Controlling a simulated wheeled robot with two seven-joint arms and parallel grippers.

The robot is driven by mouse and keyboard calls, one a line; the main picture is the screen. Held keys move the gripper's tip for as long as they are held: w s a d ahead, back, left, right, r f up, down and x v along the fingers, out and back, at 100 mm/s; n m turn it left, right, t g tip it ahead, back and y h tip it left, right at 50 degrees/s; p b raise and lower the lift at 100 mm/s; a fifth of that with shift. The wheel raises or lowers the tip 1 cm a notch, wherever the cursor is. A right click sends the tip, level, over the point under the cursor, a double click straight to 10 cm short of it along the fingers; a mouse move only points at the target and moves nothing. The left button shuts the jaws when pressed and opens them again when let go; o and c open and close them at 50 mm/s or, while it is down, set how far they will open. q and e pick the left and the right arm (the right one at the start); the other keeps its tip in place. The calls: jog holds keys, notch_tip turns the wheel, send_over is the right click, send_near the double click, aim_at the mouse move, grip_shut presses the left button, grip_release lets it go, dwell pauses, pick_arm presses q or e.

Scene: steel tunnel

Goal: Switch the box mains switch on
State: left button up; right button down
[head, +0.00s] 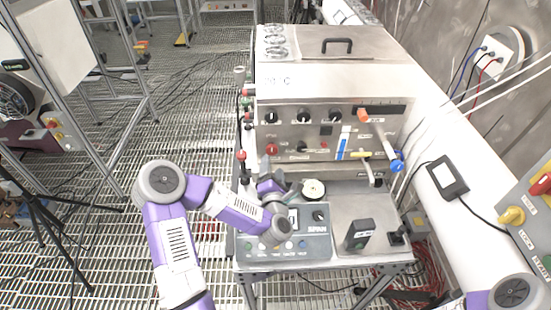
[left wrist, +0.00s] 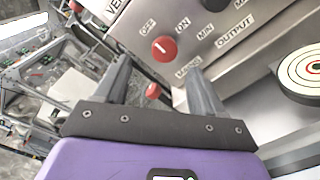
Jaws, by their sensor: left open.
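The box mains switch is a red round knob on the steel box's front panel, at the lower left in the head view (head: 271,149). In the left wrist view the red knob (left wrist: 163,48) sits above the printed word MAINS, with OFF to its upper left and ON to its upper right. Its white mark appears to point toward OFF. My left gripper (head: 268,170) is open just in front of the panel, below the knob. In the wrist view its fingers (left wrist: 159,66) point at the knob, which shows beyond the tips, apparently not gripped. My right gripper is out of view.
A black-knobbed control unit (head: 290,246) lies under my left arm. A round target-like disc (left wrist: 306,70) is right of the fingers; a red ball (left wrist: 153,91) shows between them, lower down. A blue-ended lever (head: 397,165) and a black block (head: 359,235) stand at the right.

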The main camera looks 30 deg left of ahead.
aim_at(272, 152)
pick_arm(q)
jog(key=shift+f+x, duration=0.2)
jog(key=shift+x, duration=1.75)
jog(key=shift+f+x, duration=0.25)
jog(key=shift+x, duration=1.65)
jog(key=shift+d, duration=0.1)
jog(key=c, duration=1.1)
jog(key=shift+o, duration=0.2)
